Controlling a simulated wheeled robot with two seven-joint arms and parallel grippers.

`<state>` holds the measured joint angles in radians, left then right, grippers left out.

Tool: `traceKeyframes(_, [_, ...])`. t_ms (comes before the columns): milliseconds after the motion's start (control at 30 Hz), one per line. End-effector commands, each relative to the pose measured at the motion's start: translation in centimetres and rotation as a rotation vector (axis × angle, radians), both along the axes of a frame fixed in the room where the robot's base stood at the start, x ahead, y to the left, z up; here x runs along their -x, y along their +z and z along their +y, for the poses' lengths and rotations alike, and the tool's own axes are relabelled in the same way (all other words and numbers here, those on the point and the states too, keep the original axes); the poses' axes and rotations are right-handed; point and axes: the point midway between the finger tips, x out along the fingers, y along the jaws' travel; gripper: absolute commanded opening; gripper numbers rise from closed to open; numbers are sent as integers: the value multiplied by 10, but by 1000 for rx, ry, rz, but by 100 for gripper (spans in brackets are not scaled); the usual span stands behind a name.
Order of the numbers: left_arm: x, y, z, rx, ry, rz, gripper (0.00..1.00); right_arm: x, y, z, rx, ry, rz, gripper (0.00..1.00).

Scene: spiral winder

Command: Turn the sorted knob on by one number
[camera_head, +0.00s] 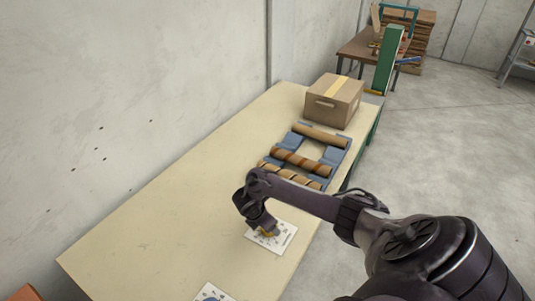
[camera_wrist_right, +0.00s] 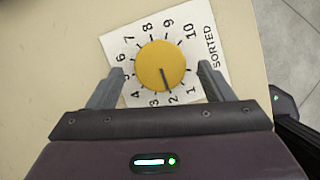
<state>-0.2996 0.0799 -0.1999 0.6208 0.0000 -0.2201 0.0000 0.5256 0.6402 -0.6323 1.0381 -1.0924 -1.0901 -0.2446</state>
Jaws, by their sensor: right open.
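The sorted knob (camera_wrist_right: 161,64) is a round yellow dial on a white card (camera_wrist_right: 205,38) printed with numbers from 1 to 10 and the word SORTED. Its dark pointer line points down in the right wrist view, near the 2, slightly toward the 3. My right gripper (camera_wrist_right: 160,72) is open, with one finger on each side of the knob. Gaps show between the fingers and the knob. In the head view the right gripper (camera_head: 266,230) is low over the card (camera_head: 283,238) and mostly hides the knob. My left gripper is not in view.
Another white card (camera_head: 212,293) is cut off at the bottom edge of the head view. A blue-grey rack (camera_head: 335,156) with brown tubes (camera_head: 301,162) and a cardboard box (camera_head: 334,99) stand farther back on the long table (camera_head: 150,225). The table's left part is clear.

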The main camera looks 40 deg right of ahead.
Motion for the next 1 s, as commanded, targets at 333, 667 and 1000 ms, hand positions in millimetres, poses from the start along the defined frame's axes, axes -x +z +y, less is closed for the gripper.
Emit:
traceKeyframes(333, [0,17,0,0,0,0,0,-1,51,22,-2,1,-3,75])
traceKeyframes(667, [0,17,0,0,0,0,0,0,55,23,1,1,-2,75])
traceKeyframes(1000, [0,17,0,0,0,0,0,0,55,23,0,1,-2,75])
